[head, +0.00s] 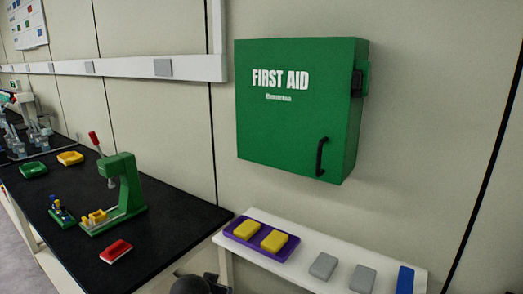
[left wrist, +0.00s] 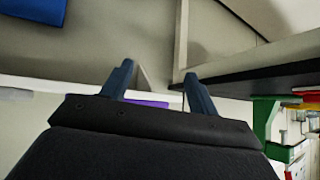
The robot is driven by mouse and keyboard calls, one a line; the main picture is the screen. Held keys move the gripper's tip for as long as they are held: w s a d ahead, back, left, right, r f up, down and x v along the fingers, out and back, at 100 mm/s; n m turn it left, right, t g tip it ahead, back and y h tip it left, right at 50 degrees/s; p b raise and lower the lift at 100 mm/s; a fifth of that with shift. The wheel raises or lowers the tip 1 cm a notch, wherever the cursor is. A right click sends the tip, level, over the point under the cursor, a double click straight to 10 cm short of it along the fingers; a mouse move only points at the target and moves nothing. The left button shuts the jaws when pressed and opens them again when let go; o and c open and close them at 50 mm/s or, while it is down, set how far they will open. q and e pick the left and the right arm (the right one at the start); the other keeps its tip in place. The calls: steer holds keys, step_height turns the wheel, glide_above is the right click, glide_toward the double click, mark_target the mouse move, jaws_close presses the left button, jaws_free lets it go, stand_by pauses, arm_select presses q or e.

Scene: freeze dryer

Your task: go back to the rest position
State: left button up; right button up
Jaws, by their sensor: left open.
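My left gripper (left wrist: 158,80) shows in the left wrist view with its two dark fingers apart and nothing between them. Part of a purple tray (left wrist: 148,103) shows behind the gripper there, mostly hidden by the gripper body. In the head view, a dark rounded part, likely of my own arm, shows at the bottom edge between the black bench and the white shelf. My right gripper is in neither view.
A black bench (head: 170,228) holds a green press (head: 125,185), a red tray (head: 115,251) and other trays. A white shelf (head: 318,246) carries a purple tray (head: 240,244) with yellow blocks, grey blocks and a blue block (head: 405,279). A green first aid cabinet (head: 285,125) hangs above.

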arm_select(q)
steer(key=s+a+f+n+g, duration=0.1)
steer(key=s+f+g, duration=0.1)
steer(key=s+f, duration=0.65)
steer(key=s+a+f+g, duration=0.2)
steer(key=s+f, duration=0.5)
steer(key=f, duration=0.3)
steer(key=s+f+g, duration=0.1)
steer(key=s+f, duration=0.4)
steer(key=s, duration=0.4)
steer(key=s+f+g, duration=0.2)
steer(key=s+f, duration=0.3)
steer(key=s, duration=0.4)
steer(key=shift+s+d+y, duration=0.15)
steer(key=shift+s+y, duration=0.15)
steer(key=shift+f, duration=0.1)
